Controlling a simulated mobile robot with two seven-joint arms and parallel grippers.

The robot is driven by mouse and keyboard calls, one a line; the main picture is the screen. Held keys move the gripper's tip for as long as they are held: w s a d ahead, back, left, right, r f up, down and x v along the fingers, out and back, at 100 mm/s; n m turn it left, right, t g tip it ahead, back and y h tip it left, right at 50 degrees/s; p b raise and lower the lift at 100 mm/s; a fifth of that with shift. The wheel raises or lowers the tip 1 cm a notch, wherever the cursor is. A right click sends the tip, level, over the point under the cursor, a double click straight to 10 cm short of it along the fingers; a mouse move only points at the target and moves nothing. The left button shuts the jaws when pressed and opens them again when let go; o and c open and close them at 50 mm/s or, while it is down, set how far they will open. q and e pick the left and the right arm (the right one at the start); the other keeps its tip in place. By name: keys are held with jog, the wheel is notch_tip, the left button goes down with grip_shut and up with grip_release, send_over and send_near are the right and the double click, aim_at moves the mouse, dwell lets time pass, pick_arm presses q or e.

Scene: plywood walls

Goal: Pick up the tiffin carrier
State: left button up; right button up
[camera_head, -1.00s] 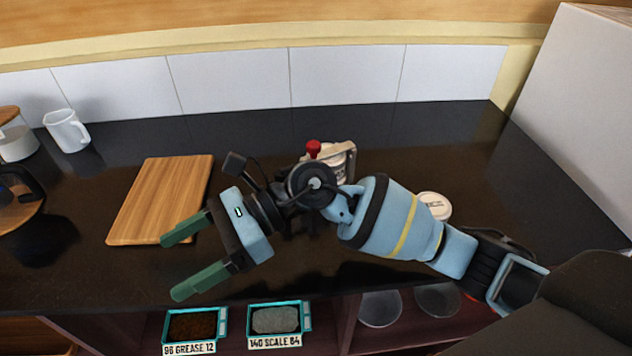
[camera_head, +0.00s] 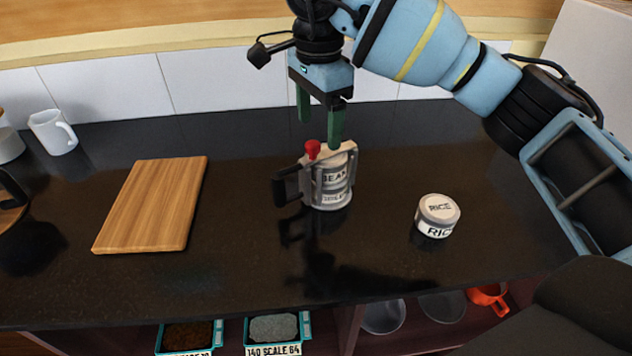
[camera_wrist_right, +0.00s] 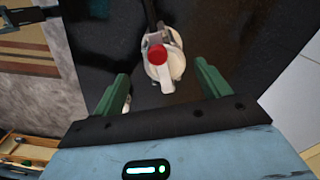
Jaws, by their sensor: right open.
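The tiffin carrier (camera_head: 334,186) stands upright on the black counter, a pale stacked can with "BEANS" lettering, a metal frame, a red knob on top and a dark handle at its left. My right gripper (camera_head: 321,132) points down just above and behind it, its green fingers apart and empty. One fingertip overlaps the carrier's top in the head view; whether they touch I cannot tell. In the right wrist view the carrier (camera_wrist_right: 172,68) shows beyond the open fingers (camera_wrist_right: 160,88), red knob towards the camera. My left gripper is not in view.
A white "RICE" tin (camera_head: 438,216) stands to the carrier's right. A wooden board (camera_head: 152,205) lies to its left, and a white mug (camera_head: 52,132) stands at the far left. The counter (camera_head: 240,240) around the carrier is clear. Trays and bowls sit on the shelf below.

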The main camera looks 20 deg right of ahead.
aim_at(316, 156)
jog(key=shift+s+a+f+p, duration=0.1)
jog(key=shift+f+p, duration=0.05)
jog(key=shift+f, duration=1.85)
jog(key=shift+a+f+p, duration=0.1)
jog(key=shift+f+p, duration=0.05)
jog(key=shift+f, duration=1.8)
jog(key=shift+r, duration=0.1)
grip_shut()
